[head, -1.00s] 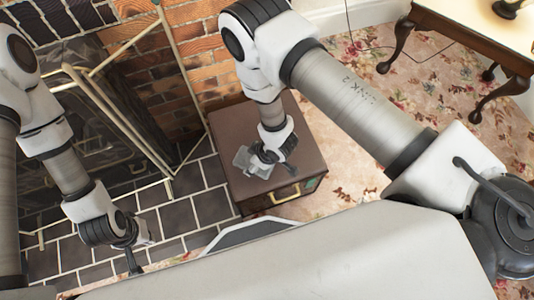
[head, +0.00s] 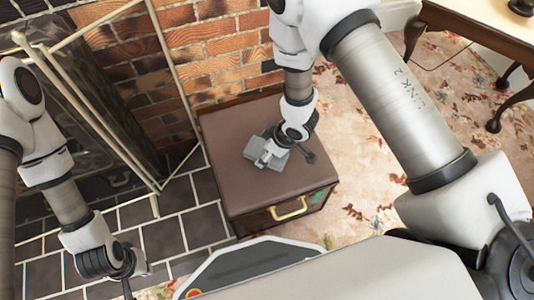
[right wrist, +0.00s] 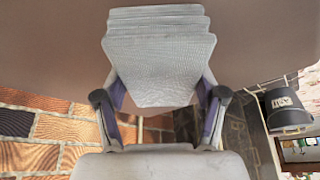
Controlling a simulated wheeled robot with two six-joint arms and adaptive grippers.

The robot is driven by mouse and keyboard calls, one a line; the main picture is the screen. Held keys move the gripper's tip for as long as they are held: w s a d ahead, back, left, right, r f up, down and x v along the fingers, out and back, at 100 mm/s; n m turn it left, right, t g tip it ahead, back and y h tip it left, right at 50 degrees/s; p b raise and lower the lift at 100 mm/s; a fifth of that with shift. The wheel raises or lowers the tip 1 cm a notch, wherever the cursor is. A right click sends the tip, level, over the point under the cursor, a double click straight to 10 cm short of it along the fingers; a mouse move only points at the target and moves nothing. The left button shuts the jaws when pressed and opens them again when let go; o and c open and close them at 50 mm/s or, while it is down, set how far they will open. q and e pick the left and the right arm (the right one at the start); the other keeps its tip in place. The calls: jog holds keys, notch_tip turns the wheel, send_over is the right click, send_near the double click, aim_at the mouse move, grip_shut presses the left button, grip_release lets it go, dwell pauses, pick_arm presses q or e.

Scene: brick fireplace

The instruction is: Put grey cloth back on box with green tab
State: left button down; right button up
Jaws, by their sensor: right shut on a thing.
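The box (head: 233,180) has a brown top, a gold handle and a green tab (head: 318,196) on its front right side. It stands on the floor by the brick wall. The grey cloth (head: 258,161) is a small folded stack over the middle of the box top. My right gripper (head: 271,150) is shut on it. In the right wrist view the layered cloth (right wrist: 158,62) sits between the two fingers (right wrist: 160,102), with the brown top behind it. I cannot tell whether the cloth touches the top. My left gripper (head: 128,276) hangs low at the left, away from the box; its fingers are unclear.
A fireplace screen with brass bars (head: 92,105) stands left of the box. Dark tiles (head: 163,240) lie in front of it. Flowered carpet (head: 365,150) is clear at the right. A wooden table (head: 480,35) stands at the upper right.

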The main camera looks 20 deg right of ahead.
jog(key=shift+r, duration=0.15)
jog(key=shift+f, duration=0.2)
jog(key=o, duration=1.2)
jog(key=shift+r, duration=0.1)
